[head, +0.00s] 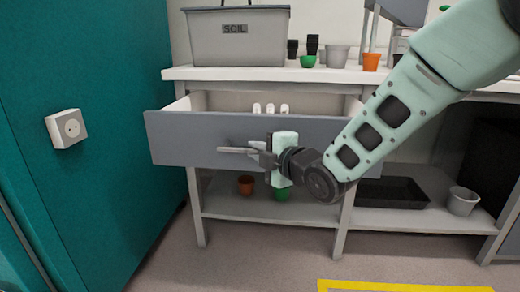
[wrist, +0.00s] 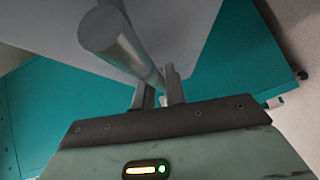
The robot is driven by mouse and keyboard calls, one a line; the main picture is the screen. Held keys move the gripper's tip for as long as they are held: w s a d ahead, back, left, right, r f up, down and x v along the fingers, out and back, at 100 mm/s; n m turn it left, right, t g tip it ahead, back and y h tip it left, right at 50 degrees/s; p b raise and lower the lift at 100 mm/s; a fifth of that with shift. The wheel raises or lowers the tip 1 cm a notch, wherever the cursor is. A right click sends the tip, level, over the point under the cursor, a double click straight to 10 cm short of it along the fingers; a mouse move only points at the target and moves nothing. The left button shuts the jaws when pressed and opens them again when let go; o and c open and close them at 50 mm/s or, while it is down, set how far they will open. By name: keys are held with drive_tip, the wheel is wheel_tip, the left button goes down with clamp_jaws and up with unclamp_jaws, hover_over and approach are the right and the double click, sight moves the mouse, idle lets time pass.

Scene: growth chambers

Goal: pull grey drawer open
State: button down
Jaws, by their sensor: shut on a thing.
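The grey drawer (head: 190,138) is under the white bench top in the head view, and it stands out from the bench, partly open. Several white items (head: 270,108) show inside it. A bar handle (head: 232,150) runs across its front, and the handle also shows as a grey round bar in the wrist view (wrist: 115,42). My gripper (head: 262,154) is at the drawer's front, shut on the handle. In the wrist view the two fingers (wrist: 158,92) stand on either side of the bar. My arm hides the right part of the drawer front.
A grey soil bin (head: 237,45) and several pots stand on the bench top (head: 225,74). Below are a shelf (head: 225,205) with pots and a black tray (head: 390,192). The floor in front is clear.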

drive_tip(key=shift+s+b, duration=0.55)
drive_tip(key=shift+s, duration=2.15)
drive_tip(key=c, duration=1.5)
unclamp_jaws()
drive_tip(key=shift+o, duration=0.2)
drive_tip(key=b+v, duration=0.8)
drive_tip(key=v, duration=0.9)
drive_tip(key=shift+s, duration=0.2)
